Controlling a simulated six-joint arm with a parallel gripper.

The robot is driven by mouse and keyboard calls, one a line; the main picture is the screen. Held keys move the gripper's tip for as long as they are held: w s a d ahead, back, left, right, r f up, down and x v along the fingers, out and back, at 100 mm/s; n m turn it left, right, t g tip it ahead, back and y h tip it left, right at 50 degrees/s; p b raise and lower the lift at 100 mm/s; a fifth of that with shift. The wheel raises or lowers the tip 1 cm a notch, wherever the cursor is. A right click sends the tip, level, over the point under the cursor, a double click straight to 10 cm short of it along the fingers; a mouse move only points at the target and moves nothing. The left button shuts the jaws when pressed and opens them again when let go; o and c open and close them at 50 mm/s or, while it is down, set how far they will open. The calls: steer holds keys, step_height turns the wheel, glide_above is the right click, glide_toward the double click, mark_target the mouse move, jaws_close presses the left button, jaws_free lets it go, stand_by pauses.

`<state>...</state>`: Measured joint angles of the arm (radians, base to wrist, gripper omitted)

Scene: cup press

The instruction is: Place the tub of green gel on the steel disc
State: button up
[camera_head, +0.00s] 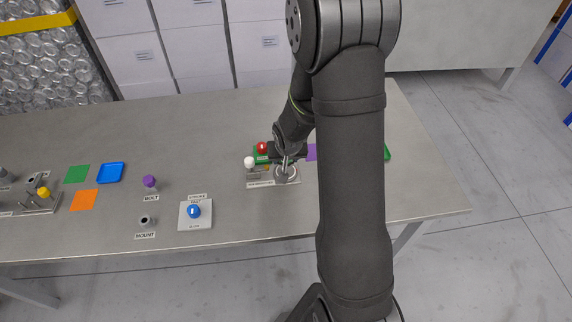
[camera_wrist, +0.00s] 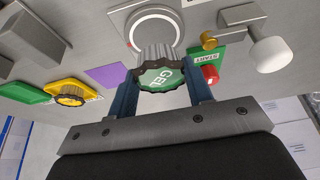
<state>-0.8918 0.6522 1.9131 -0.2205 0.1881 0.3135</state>
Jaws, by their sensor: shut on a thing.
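The tub of green gel (camera_wrist: 160,76), with a ribbed dark rim and a green top marked GEL, is between the two blue fingers of my gripper (camera_wrist: 163,85) in the wrist view. My gripper is shut on it. The steel disc (camera_wrist: 152,27), with a pale ring, lies just beyond the tub, which overlaps its near edge in the picture. I cannot tell whether tub and disc touch. In the head view my gripper (camera_head: 287,158) is low over the disc (camera_head: 287,174); the tub is not clearly visible there.
A white-ball lever (camera_wrist: 271,52), a brass knob (camera_wrist: 208,40) and a red START button (camera_wrist: 209,73) stand close to the disc. A blue button (camera_head: 194,211) stands farther left.

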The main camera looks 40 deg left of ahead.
steer(key=shift+f, duration=1.65)
steer(key=shift+f, duration=0.15)
steer(key=o, duration=1)
steer(key=v, duration=1.2)
steer(key=x, duration=1.2)
